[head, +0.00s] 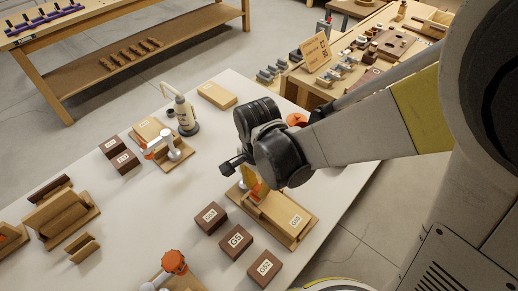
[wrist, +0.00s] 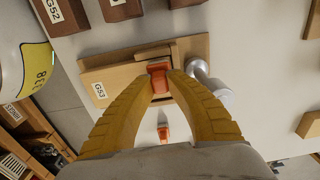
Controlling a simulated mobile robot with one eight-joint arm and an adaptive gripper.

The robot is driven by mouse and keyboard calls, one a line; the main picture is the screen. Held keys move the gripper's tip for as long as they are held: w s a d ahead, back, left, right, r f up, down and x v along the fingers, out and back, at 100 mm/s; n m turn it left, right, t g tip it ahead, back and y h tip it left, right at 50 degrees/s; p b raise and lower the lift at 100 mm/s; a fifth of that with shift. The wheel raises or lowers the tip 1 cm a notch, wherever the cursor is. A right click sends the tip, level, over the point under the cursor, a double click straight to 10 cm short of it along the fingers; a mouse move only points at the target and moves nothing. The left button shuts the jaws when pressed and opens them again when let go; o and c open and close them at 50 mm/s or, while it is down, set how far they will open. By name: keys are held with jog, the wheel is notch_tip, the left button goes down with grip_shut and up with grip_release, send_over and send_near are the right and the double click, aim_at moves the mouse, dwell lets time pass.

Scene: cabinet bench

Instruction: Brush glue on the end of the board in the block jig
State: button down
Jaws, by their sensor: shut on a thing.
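The block jig (head: 311,226) is a tan wooden tray near the table's right edge. It holds a light board (head: 280,211) with a white label; the board also shows in the wrist view (wrist: 117,88). My gripper (head: 254,190) is over the jig's upper left end. In the wrist view its yellow fingers (wrist: 160,73) are shut on a small orange-red handle (wrist: 158,84). I cannot tell what the handle belongs to. A grey-white cylinder (wrist: 213,86) lies beside the fingers at that end. No brush can be made out.
Brown labelled blocks (head: 236,241) lie just left of the jig. Another jig with an orange and white clamp (head: 166,150) is farther back, and an orange-knobbed one (head: 173,262) is at the front. The white table (head: 150,215) is clear between them.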

jog(key=shift+w+d, duration=0.1)
jog(key=shift+w+d, duration=1.15)
jog(key=shift+s+a, duration=1.25)
jog(key=shift+w+d, duration=0.1)
jog(key=shift+w+d+b, duration=0.35)
jog(key=shift+w+d, duration=0.8)
